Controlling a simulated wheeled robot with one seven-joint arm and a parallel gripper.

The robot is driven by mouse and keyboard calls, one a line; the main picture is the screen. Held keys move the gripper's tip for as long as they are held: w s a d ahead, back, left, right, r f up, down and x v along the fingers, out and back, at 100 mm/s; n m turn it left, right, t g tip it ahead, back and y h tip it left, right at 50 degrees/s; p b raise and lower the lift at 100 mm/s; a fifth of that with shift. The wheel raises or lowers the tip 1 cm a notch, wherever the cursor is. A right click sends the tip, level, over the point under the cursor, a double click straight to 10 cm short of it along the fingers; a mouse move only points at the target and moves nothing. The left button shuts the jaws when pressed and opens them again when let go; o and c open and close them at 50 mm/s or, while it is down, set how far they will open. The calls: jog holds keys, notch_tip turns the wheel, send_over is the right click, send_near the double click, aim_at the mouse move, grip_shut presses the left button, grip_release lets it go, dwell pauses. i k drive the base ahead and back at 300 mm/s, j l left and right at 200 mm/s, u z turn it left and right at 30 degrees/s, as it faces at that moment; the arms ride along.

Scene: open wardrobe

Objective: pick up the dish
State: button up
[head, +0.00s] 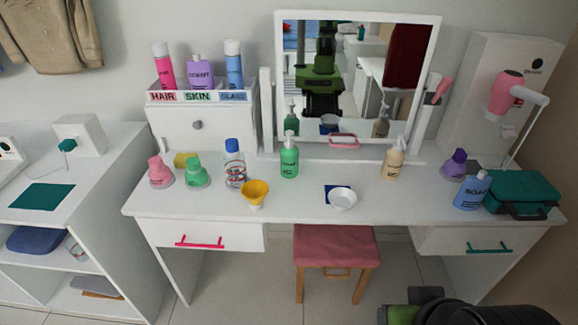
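A small round white dish (343,200) stands on the white dressing table, near its front edge and right of centre. A dark and green part of my arm shows at the bottom right corner, in front of the table and well apart from the dish. My gripper's fingers are not visible.
The dressing table (300,205) also holds a yellow funnel (256,192), a green pump bottle (289,158), a cream pump bottle (393,160), a blue soap bottle (471,190) and a teal case (522,193). A mirror stands behind. A pink stool (336,247) is below. Table surface beside the dish is clear.

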aim_at(342, 200)
jog(key=k+l, duration=0.65)
jog(key=l, duration=0.25)
jog(key=i+j+u, duration=0.25)
jog(key=i+u, duration=0.15)
jog(key=i+j+u, duration=0.15)
jog(key=i+u, duration=0.6)
jog(key=i+l, duration=0.05)
jog(key=i, duration=0.05)
